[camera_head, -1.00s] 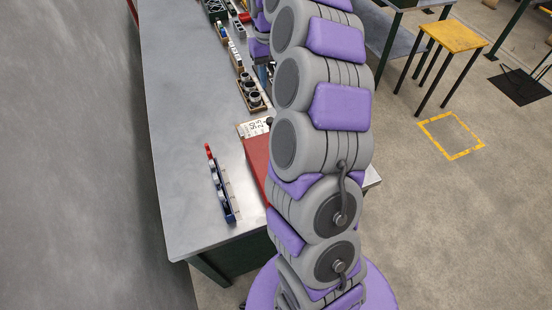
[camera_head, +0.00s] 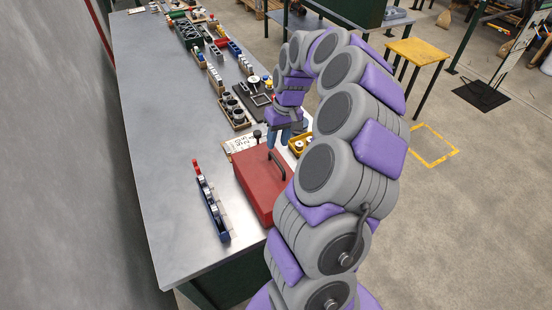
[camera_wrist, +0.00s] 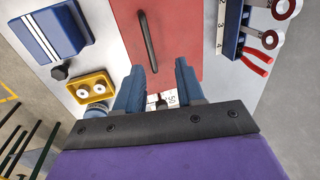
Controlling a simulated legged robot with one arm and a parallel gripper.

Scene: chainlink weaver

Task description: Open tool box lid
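The red tool box (camera_head: 255,182) sits on the grey workbench with its lid closed and a black handle (camera_head: 277,163) on top. In the wrist view the red lid (camera_wrist: 183,25) and the dark handle (camera_wrist: 147,40) lie ahead of my fingers. My gripper (camera_head: 284,134) is at the far end of the box in the head view. In the wrist view my gripper (camera_wrist: 160,68) is open, with its two blue-grey fingers spread over the box's near edge and nothing held between them. Whether a finger touches the box I cannot tell. My arm hides the box's right side in the head view.
A blue rack of tools (camera_head: 213,205) stands left of the box. A white numbered card (camera_head: 241,143) and a tray of dark cups (camera_head: 235,112) lie beyond it. A yellow tray (camera_wrist: 92,87) is close beside the box. The bench's left side is clear.

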